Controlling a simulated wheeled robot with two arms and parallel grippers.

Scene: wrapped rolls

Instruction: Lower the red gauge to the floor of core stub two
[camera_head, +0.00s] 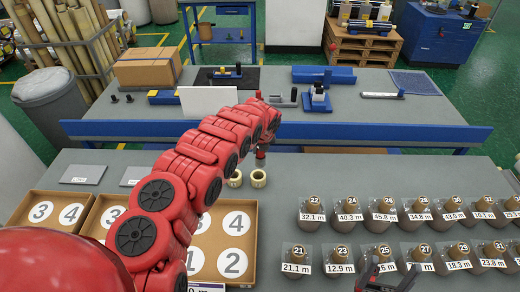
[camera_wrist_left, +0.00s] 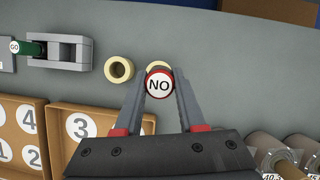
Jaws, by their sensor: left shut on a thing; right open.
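My left gripper (camera_head: 262,146) is shut on the red gauge. In the left wrist view the gauge (camera_wrist_left: 158,86) shows a round white face marked NO with a red rim, between the fingertips (camera_wrist_left: 160,78). Two pale yellow ring-shaped core stubs stand on the grey table: a left one (camera_wrist_left: 119,69) and a right one (camera_wrist_left: 157,65). The gauge is over the right stub and partly hides it; its depth cannot be told. The head view also shows the left stub (camera_head: 235,179) and right stub (camera_head: 258,179). My right gripper (camera_head: 380,274) is open at the bottom edge.
A green gauge marked GO (camera_wrist_left: 28,48) sits at a grey holder (camera_wrist_left: 70,50), left of the stubs. Brown trays with numbered circles (camera_head: 228,207) lie in front. Several wrapped rolls with number labels (camera_head: 345,210) stand at right. The table between is clear.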

